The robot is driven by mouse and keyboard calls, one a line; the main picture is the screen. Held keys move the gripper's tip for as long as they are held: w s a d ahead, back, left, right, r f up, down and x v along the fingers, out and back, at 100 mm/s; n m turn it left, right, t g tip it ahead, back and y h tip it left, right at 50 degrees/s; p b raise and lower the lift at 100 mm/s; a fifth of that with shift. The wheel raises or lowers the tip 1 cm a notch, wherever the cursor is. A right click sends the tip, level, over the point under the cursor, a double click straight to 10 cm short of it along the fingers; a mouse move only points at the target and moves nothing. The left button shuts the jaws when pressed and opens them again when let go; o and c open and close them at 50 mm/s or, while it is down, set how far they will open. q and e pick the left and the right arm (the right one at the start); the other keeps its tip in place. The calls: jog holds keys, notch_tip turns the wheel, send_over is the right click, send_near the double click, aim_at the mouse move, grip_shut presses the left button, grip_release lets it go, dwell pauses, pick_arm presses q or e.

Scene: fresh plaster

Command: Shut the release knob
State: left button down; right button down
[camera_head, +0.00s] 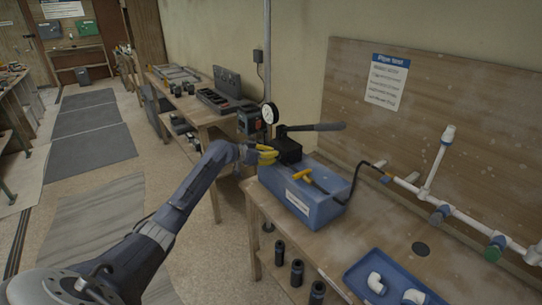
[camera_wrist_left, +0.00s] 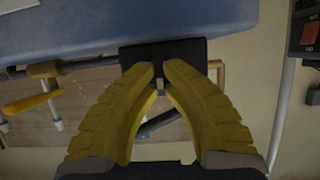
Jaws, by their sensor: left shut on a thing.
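The test pump is a blue tank (camera_head: 312,207) with a black block (camera_head: 288,151) on top, a round dial gauge (camera_head: 270,113) and a dark lever handle (camera_head: 318,127). My left gripper (camera_head: 271,154) has yellow fingers at the left side of the black block. In the left wrist view, the fingertips (camera_wrist_left: 166,72) close around a small part at the black block (camera_wrist_left: 190,50), apparently the release knob (camera_wrist_left: 160,84). The knob is mostly hidden between the fingers, and its turn position cannot be told. My right gripper is not in view.
A yellow T-shaped handle (camera_head: 296,177) lies beside the block. A black hose (camera_head: 361,172) leads to white pipework (camera_head: 438,202) with valves. A blue tray (camera_head: 358,283) with white fittings is at the front right. Another bench (camera_head: 186,103) stands behind.

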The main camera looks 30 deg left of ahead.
pick_arm(q)
jog(key=c, duration=1.7)
grip_release()
jog(key=shift+c, duration=0.2)
jog(key=v, duration=1.2)
